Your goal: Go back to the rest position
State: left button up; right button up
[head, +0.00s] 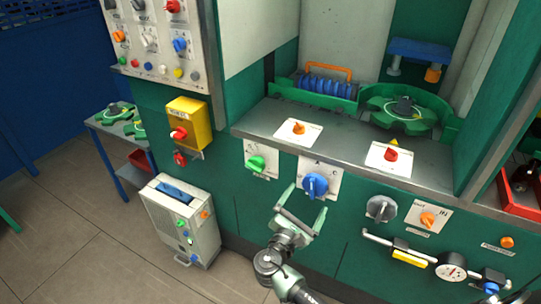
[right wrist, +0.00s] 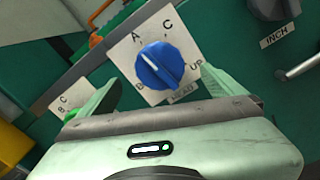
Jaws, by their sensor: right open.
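My right gripper (head: 303,207) is in front of the green machine's front panel, just below the blue knob (head: 315,185). In the right wrist view its two fingers (right wrist: 150,100) are spread apart with nothing between them, and the blue knob (right wrist: 161,66) on its white plate lies beyond them. From these views I cannot tell how far the fingers are from the knob. My left gripper is not in view.
A green knob (head: 256,163) is left of the blue one, and a grey knob (head: 381,208) is to the right.

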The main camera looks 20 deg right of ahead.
jog(key=s+a+f+m+g+y, duration=0.15)
jog(key=s+f, duration=0.35)
jog(key=f, duration=0.5)
jog(key=s+f+m+g+y, duration=0.1)
jog(key=s+f+g+y, duration=0.2)
jog(key=f, duration=0.7)
jog(key=s+a+f+m+g+y, duration=0.1)
jog(key=s+f+y, duration=0.2)
jog(key=s+f, duration=0.5)
jog(key=s+a+f+m+g+y, duration=0.1)
jog(key=s+f+m, duration=0.4)
jog(key=s, duration=0.5)
jog(key=s+a+f+m+g+y, duration=0.2)
jog(key=s+f+m, duration=0.3)
jog(key=s, duration=0.6)
jog(key=s+a+f+m+g+y, duration=0.2)
jog(key=s+f+m, duration=0.3)
jog(key=s+f, duration=0.4)
jog(key=shift+s+a+y, duration=0.4)
jog(key=shift+s+y, duration=0.15)
jog(key=shift+s, duration=0.15)
